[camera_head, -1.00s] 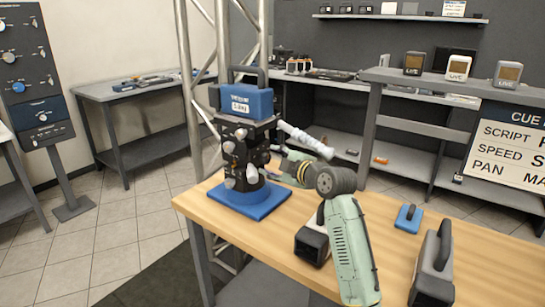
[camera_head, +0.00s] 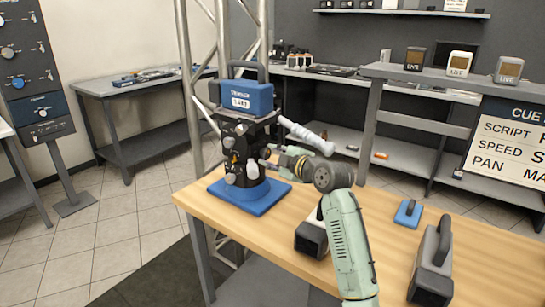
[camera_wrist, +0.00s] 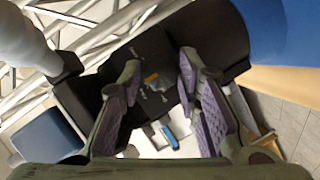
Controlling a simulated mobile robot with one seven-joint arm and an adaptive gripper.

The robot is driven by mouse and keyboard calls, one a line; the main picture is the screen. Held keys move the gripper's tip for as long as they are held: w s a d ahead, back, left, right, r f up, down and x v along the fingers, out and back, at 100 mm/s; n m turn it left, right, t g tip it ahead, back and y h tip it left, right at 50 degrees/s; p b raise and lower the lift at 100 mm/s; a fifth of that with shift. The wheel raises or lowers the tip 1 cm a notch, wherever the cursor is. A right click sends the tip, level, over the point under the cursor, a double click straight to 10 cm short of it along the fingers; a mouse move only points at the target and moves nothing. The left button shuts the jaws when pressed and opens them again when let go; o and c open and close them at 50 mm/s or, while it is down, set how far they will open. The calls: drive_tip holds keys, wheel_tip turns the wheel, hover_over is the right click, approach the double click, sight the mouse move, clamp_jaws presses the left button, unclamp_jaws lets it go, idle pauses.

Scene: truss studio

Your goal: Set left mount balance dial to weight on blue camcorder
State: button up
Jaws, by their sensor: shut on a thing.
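The blue camcorder (camera_head: 246,97) sits on top of the black mount (camera_head: 238,140), which stands on a blue base plate (camera_head: 250,197) at the table's left end. The camcorder's white label (camera_head: 240,101) seems to read 1.8 kg, but is small. My gripper (camera_head: 268,165) reaches the mount's right side from the right. In the wrist view its purple-padded fingers (camera_wrist: 162,105) straddle part of the black mount body (camera_wrist: 150,62), which has small white marks and an orange spot. The gripper is shut on what seems to be the balance dial; the dial's shape and setting are mostly hidden.
A white handle (camera_head: 306,136) sticks out right of the mount, above my gripper. Grey blocks with handles (camera_head: 432,262) and a small blue one (camera_head: 408,213) stand on the wooden table (camera_head: 385,225). A truss (camera_head: 200,60) rises behind.

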drive_tip(key=shift+c, duration=0.8)
drive_tip(key=shift+r+m+g+p, duration=0.25)
drive_tip(key=shift+m+g+p, duration=0.15)
drive_tip(key=shift+m, duration=0.3)
drive_tip(key=shift+w+m+g, duration=0.1)
drive_tip(key=shift+m+g, duration=0.2)
drive_tip(key=shift+m, duration=0.2)
drive_tip(key=shift+f+m+g+p, duration=0.15)
drive_tip(key=shift+m+g+p, duration=0.15)
drive_tip(key=shift+m+p, duration=0.15)
drive_tip(key=o, duration=1.1)
drive_tip(key=shift+o, duration=0.2)
